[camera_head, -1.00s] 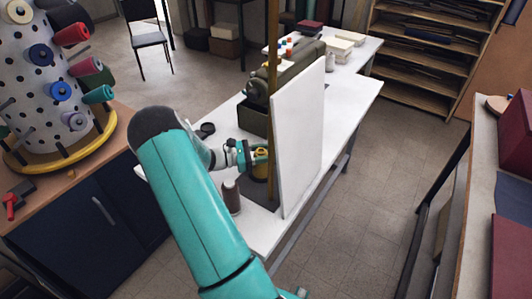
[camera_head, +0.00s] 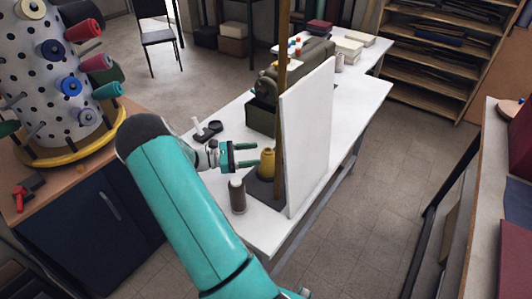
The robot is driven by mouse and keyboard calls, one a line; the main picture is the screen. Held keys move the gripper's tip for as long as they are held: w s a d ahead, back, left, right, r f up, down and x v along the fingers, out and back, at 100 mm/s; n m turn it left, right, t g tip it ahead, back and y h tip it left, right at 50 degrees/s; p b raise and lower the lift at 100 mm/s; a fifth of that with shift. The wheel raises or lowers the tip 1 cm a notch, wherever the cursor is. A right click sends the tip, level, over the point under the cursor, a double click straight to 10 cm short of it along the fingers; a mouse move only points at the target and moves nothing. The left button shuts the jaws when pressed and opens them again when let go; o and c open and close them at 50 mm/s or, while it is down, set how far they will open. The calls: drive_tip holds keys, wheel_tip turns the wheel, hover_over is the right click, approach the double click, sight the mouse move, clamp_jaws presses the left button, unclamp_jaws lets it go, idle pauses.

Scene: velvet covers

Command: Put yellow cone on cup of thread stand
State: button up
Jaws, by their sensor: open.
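The yellow cone (camera_head: 267,165) stands upright at the thread stand, beside its tall brown pole (camera_head: 281,100) and over its dark base (camera_head: 262,191). The cup under the cone is not distinct, so I cannot tell exactly how the cone sits in it. My gripper (camera_head: 256,155) is open and empty just left of the cone, its two teal fingers pointing right towards it. The fingers look apart from the cone, though the upper tip is close to it in the picture.
A brown cone or bottle (camera_head: 237,196) stands close in front of my gripper. A white panel (camera_head: 308,138) stands right of the pole. The white table (camera_head: 343,122) is clear right of the panel.

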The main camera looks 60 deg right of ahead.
drive_tip(key=w+a+r+m+t+y, duration=0.25)
drive_tip(key=a+r+t, duration=0.35)
drive_tip(key=a, duration=0.7)
drive_tip(key=w+a+r+m+t+y, duration=0.25)
drive_tip(key=a+r+t+y, duration=0.2)
drive_tip(key=a+r, duration=0.55)
drive_tip(key=s+a+r+t+y, duration=0.1)
drive_tip(key=s+a+r+t, duration=0.1)
drive_tip(key=a, duration=0.5)
drive_tip(key=s+a+r+m+t+y, duration=0.1)
drive_tip(key=s+a+r+t, duration=0.1)
drive_tip(key=a, duration=0.6)
drive_tip(key=s+a+r+m+t+y, duration=0.1)
drive_tip(key=s+a+r+t, duration=0.1)
drive_tip(key=a+t, duration=0.3)
drive_tip(key=s+a, duration=0.1)
drive_tip(key=a, duration=0.2)
drive_tip(key=shift+s+t+y, duration=0.15)
drive_tip(key=shift+t+y, duration=0.15)
drive_tip(key=shift+t, duration=0.05)
